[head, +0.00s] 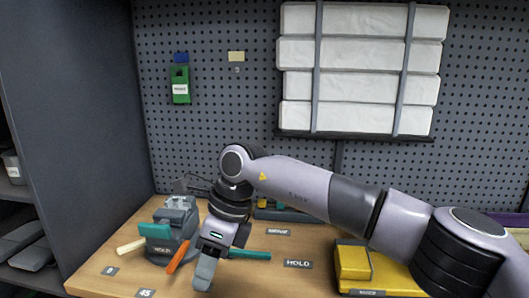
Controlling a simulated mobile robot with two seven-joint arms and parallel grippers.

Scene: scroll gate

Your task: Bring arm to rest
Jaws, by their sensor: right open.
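My right arm (310,187) reaches in from the right across the workbench and bends down at the wrist. My right gripper (205,275) points down over the front left part of the bench. It is open, and I see nothing held in it. One finger shows clearly; the other is mostly hidden behind it. A teal-handled tool (249,255) lies just right of the gripper. An orange-handled item (180,254) is just left of it. My left gripper is not in view.
The wooden workbench (125,272) has a grey vise-like block (175,218) at left and a yellow box (352,262) at right under my forearm. A "HOLD" label (298,264) lies between.

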